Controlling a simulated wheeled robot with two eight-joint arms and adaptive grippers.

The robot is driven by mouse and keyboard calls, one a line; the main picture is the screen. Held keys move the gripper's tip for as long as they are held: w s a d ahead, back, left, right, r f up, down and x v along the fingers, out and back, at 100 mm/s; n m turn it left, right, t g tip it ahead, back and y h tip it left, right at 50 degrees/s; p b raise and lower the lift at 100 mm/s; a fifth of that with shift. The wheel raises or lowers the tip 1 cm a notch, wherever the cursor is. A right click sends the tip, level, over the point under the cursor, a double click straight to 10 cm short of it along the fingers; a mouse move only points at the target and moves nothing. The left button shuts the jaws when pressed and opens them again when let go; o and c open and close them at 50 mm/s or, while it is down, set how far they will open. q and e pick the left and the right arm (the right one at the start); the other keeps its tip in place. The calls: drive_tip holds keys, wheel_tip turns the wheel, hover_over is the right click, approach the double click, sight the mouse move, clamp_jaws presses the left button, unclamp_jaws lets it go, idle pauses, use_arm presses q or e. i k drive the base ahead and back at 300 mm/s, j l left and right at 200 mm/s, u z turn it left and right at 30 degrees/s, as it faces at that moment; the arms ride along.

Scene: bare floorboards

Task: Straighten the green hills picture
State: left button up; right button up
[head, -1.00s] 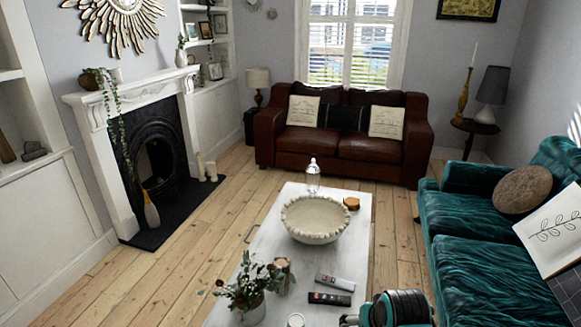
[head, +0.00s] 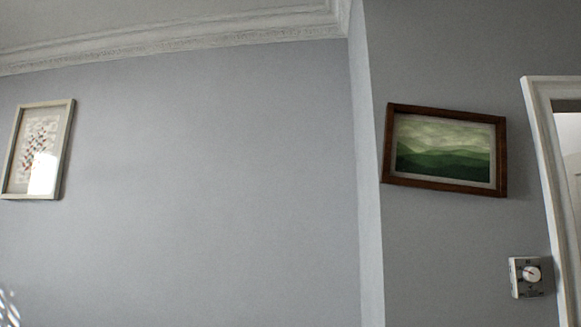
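The green hills picture (head: 444,166) hangs on the grey wall at the right of the head view. It has a dark brown wooden frame and shows layered green hills under a pale green cloudy sky. The frame looks tilted, with its right end lower than its left. The view itself is also slanted, so I cannot tell exactly how much of the tilt is its own. Neither of my grippers is in view.
A white door frame (head: 548,170) stands right of the picture. A small wall control with a round dial (head: 531,274) is below it. Another framed picture (head: 62,150) hangs at far left. A wall corner lies just left of the green hills picture.

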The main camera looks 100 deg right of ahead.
sight(427, 148)
drive_tip(key=z, duration=4.25)
